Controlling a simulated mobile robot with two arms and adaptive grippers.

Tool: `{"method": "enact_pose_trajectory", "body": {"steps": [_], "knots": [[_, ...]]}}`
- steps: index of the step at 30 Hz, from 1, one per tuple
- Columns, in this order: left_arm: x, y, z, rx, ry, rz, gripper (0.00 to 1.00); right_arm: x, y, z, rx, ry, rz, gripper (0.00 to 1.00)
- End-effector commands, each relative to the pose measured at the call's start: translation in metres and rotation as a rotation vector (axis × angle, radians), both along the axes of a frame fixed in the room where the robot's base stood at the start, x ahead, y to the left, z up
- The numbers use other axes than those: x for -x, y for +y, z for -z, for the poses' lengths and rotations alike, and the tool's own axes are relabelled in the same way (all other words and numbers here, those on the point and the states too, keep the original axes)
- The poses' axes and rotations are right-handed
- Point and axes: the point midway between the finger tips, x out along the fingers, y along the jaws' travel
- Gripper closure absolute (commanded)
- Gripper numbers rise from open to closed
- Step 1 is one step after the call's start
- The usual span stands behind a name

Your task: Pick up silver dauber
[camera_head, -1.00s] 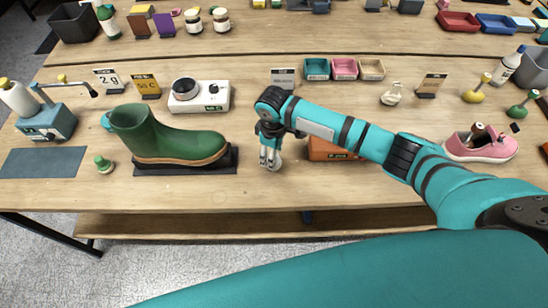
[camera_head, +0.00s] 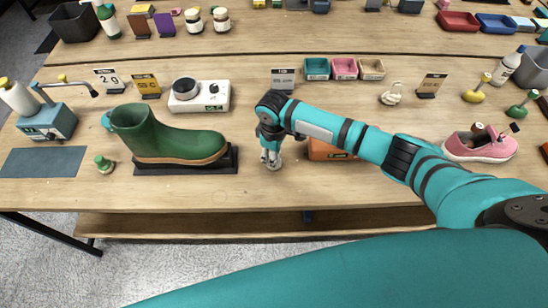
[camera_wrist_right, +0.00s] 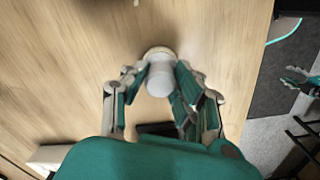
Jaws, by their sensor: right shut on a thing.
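The silver dauber (camera_wrist_right: 161,76) is a pale round-headed piece with a wider disc end, seen between the fingers in the right wrist view. My right gripper (camera_wrist_right: 158,82) is shut on it. In the head view my right gripper (camera_head: 270,158) points down over the front of the table, right of the green boot, and the dauber's light disc (camera_head: 274,167) shows under the fingertips. I cannot tell whether the disc touches the wood. A small gripper shape, apparently my left gripper (camera_wrist_right: 300,80), shows at the right edge of the wrist view, its jaws unclear.
The green boot (camera_head: 170,135) stands on a dark mat to the left. An orange box (camera_head: 328,150) sits partly behind my right arm. A white scale-like device (camera_head: 200,97) and card signs stand behind. A pink shoe (camera_head: 482,143) is at the right. Wood in front is clear.

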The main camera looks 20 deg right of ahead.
Motion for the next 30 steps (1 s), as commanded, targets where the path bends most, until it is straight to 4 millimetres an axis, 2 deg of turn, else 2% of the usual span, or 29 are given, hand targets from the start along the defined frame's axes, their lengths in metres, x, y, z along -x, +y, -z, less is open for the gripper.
{"method": "enact_pose_trajectory", "body": {"steps": [7, 13, 24, 30], "knots": [[0.000, 0.000, 0.005, 0.000, 0.000, 0.000, 0.60, -0.001, 0.000, -0.010, -0.001, -0.002, 0.000, 1.00], [0.000, 0.000, 0.017, 0.000, 0.000, 0.000, 0.60, -0.001, 0.000, -0.035, -0.002, -0.004, -0.001, 1.00], [0.000, 0.000, 0.035, 0.000, 0.001, 0.000, 0.60, 0.080, 0.048, -0.040, -0.004, 0.002, -0.007, 1.00], [0.000, 0.000, 0.043, 0.000, 0.001, 0.000, 0.60, 0.117, 0.070, -0.046, -0.004, 0.000, -0.004, 1.00]]}}
